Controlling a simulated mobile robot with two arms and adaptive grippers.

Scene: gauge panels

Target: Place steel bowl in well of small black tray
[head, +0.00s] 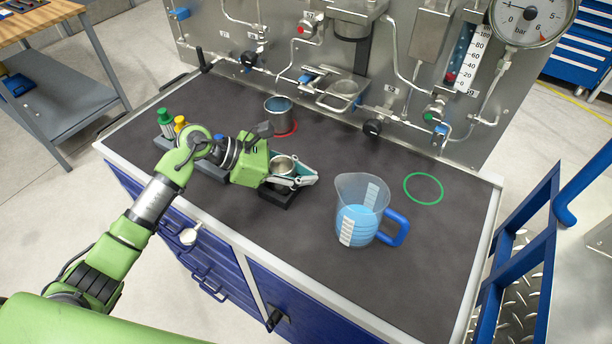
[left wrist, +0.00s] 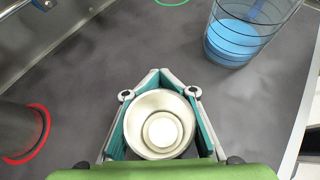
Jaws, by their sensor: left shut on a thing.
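The steel bowl (head: 284,164) is round and shiny and sits between the fingers of my left gripper (head: 313,179). The left wrist view shows the bowl (left wrist: 160,125) from above, with the teal finger pads of the left gripper (left wrist: 160,74) closed around its sides. The small black tray (head: 280,198) lies directly below the gripper, mostly covered by it. I cannot tell whether the bowl touches the tray or hangs just above its well. My right gripper is not in view.
A jug (head: 358,212) of blue liquid stands right of the tray, near a green ring (head: 423,188). A steel cup (head: 279,112) stands behind on a red ring. Small bottles (head: 166,122) stand at left. The gauge panel (head: 400,75) rises behind. The front-right counter is clear.

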